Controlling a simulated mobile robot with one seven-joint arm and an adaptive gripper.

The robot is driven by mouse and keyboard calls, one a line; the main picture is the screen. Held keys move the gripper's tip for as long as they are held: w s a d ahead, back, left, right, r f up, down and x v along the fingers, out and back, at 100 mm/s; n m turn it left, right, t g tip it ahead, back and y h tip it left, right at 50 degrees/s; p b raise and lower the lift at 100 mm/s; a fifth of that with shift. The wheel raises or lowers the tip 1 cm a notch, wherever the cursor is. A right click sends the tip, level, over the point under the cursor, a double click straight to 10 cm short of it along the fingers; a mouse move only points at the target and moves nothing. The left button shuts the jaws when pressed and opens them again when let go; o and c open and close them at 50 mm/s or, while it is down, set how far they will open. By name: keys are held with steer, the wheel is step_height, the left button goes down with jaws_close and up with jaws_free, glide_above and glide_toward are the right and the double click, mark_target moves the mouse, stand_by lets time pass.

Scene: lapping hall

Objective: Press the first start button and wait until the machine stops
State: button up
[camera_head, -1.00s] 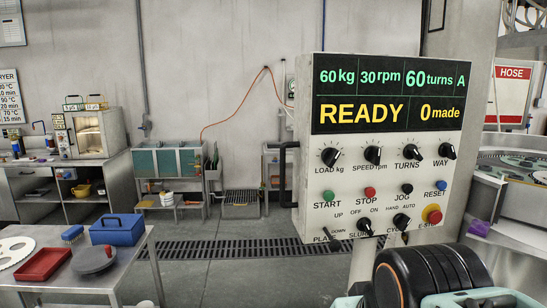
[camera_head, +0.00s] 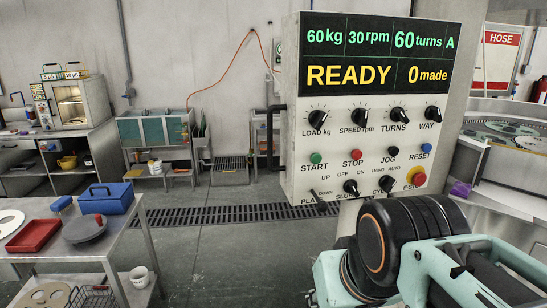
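A control panel (camera_head: 300,120) stands right of centre in the head view. Its display (camera_head: 376,57) reads 60 kg, 30 rpm, 60 turns A, READY and 0 made. The green start button (camera_head: 316,158) is at the left of the button row. The red stop button (camera_head: 356,154) is beside it. My arm shows at the lower right, in front of and below the panel. My gripper's fingertips cannot be made out, so its opening is unclear. Nothing is seen touching the start button. The lapping machine (camera_head: 510,137) is partly in view behind the panel, at the right.
A steel table (camera_head: 150,198) at the left bears a blue toolbox (camera_head: 106,198), a red tray (camera_head: 33,236) and a grey disc (camera_head: 84,229). A floor grate (camera_head: 215,215) crosses the grey floor. The floor between the table and panel is clear.

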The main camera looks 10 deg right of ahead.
stand_by(0.3)
jaws_close()
stand_by(1.3)
